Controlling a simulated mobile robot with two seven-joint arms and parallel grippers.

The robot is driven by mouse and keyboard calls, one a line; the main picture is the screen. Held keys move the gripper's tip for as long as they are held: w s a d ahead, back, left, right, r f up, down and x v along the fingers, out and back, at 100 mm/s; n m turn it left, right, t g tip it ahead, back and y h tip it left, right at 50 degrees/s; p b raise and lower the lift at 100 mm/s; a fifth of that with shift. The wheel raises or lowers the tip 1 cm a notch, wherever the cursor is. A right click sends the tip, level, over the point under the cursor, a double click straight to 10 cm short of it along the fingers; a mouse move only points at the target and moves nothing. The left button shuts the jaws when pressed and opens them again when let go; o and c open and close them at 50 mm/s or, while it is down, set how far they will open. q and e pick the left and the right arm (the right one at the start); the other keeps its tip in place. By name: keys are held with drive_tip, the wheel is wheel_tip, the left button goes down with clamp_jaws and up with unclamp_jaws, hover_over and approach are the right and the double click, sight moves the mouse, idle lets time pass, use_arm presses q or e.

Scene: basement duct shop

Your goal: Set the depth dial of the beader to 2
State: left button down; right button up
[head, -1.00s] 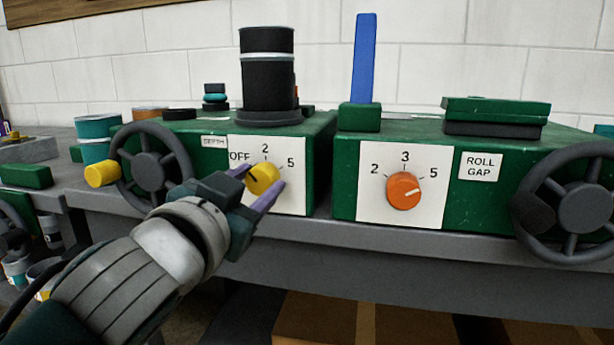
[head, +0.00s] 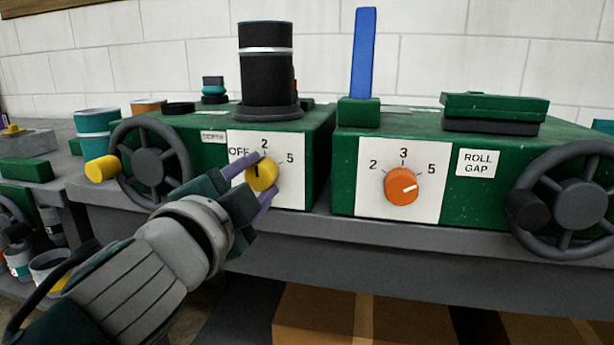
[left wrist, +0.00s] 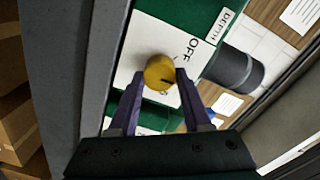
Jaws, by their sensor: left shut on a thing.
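The beader is the green box (head: 318,150) with a white dial plate (head: 294,195) and a DEPTH label (head: 213,136). Its yellow depth dial (head: 262,174) sits among the marks OFF, 2 and 5. My left gripper (head: 258,178) comes from the lower left, its purple fingers shut on opposite sides of the dial. In the left wrist view the dial (left wrist: 159,72) sits between the fingertips. My right gripper is not in view.
A handwheel (head: 150,163) with a yellow handle stands left of the plate, close to my left arm. To the right is another green machine with an orange ROLL GAP dial (head: 401,186) and a handwheel (head: 580,203). A black cylinder (head: 266,75) stands on the beader.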

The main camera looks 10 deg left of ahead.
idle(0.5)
use_arm(q)
drive_tip(key=shift+c, duration=1.7)
unclamp_jaws()
drive_tip(key=s, duration=1)
drive_tip(key=shift+a+p, duration=0.25)
drive_tip(key=shift+p, duration=0.15)
drive_tip(key=shift+r, duration=0.15)
